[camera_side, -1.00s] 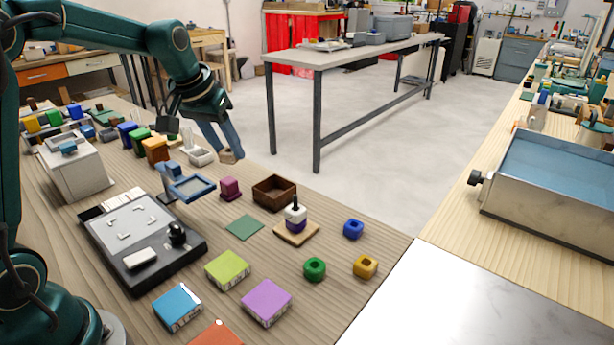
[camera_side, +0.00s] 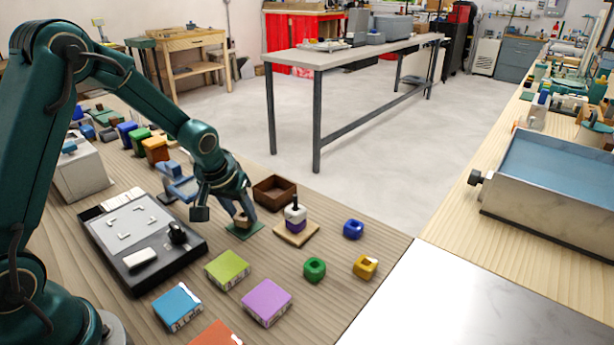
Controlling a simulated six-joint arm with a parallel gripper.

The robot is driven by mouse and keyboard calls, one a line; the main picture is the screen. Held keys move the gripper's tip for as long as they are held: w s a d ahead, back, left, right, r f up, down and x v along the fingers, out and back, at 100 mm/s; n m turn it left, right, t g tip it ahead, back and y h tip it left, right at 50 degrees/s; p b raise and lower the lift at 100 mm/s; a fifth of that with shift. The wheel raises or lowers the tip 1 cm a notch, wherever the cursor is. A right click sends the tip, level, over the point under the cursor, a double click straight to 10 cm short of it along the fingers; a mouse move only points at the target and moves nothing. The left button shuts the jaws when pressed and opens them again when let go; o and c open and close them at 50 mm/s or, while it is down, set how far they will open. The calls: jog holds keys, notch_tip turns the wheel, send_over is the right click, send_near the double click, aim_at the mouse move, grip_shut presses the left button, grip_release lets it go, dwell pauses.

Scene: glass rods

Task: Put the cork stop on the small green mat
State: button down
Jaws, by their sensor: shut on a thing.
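My gripper (camera_side: 243,216) points down over the small green mat (camera_side: 243,232). It is shut on the cork stop (camera_side: 241,222), a small tan piece between the fingertips. The cork stop is at or just above the mat; I cannot tell whether it touches. My fingers and wrist hide part of the cork and the far part of the mat.
A brown open box (camera_side: 274,190) stands just behind and right of the mat. A wooden base with a post and stacked rings (camera_side: 296,222) is to the right. A black-framed tray (camera_side: 141,244) lies left. Green (camera_side: 227,269) and purple (camera_side: 266,302) blocks lie in front.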

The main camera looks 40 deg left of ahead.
jog(key=shift+f, duration=0.35)
jog(key=shift+f, duration=0.1)
jog(key=shift+c, duration=2.3)
grip_release()
jog(key=v, duration=1.1)
jog(key=s+d+r+m+h, duration=0.1)
jog(key=s+d+r+m, duration=0.1)
jog(key=s+d, duration=0.2)
jog(key=s+d+r+m+t, duration=0.1)
jog(key=s+d, duration=0.3)
jog(key=s, duration=0.7)
jog(key=shift+r+m+t+h, duration=0.3)
jog(key=shift+r+m+h, duration=0.1)
jog(key=shift+r+m, duration=0.4)
jog(key=shift+d, duration=0.1)
